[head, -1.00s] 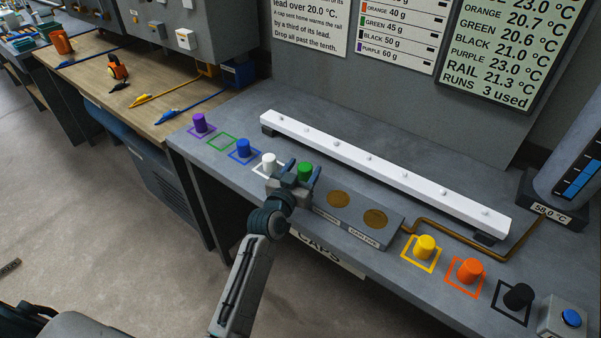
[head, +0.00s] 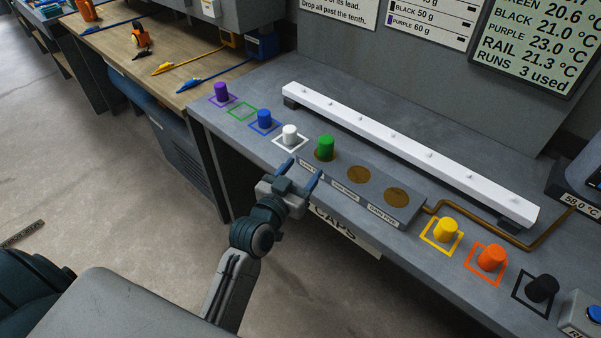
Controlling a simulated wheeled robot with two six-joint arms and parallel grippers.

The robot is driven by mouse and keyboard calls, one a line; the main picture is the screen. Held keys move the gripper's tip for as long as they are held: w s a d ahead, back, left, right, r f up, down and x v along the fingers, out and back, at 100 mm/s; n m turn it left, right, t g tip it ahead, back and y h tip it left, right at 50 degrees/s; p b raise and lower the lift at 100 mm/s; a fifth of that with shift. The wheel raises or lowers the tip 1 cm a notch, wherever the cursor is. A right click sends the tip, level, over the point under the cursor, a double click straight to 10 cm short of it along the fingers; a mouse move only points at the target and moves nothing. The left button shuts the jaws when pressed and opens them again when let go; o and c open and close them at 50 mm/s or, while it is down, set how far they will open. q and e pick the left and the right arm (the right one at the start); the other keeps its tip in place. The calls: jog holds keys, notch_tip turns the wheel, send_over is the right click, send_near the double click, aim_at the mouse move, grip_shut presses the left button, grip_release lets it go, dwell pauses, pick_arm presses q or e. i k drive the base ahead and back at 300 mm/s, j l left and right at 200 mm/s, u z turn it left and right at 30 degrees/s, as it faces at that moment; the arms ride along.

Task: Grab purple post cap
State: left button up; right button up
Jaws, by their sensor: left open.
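The purple post cap (head: 221,92) stands upright in its purple square at the far left end of the grey bench. My left gripper (head: 303,173) is open and empty at the bench's front edge, just in front of the green cap. It is well to the right of the purple cap and nearer to me. The green cap (head: 326,148) stands on the left pad of the grey block. The blue cap (head: 264,119) and the white cap (head: 290,135) stand in their squares between my gripper and the purple cap. My right gripper is not in view.
An empty green square (head: 242,111) lies between the purple and blue caps. A white rail (head: 400,146) runs along the back. The grey block (head: 372,203) has two bare round pads. Yellow (head: 446,230), orange (head: 491,257) and black (head: 542,289) caps stand at the right.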

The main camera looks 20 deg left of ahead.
aim_at(220, 88)
jog(key=i+j+u, duration=0.3)
jog(key=i+j, duration=0.3)
jog(key=i+j+u, duration=0.3)
jog(key=i+j, duration=0.15)
jog(key=i, duration=0.25)
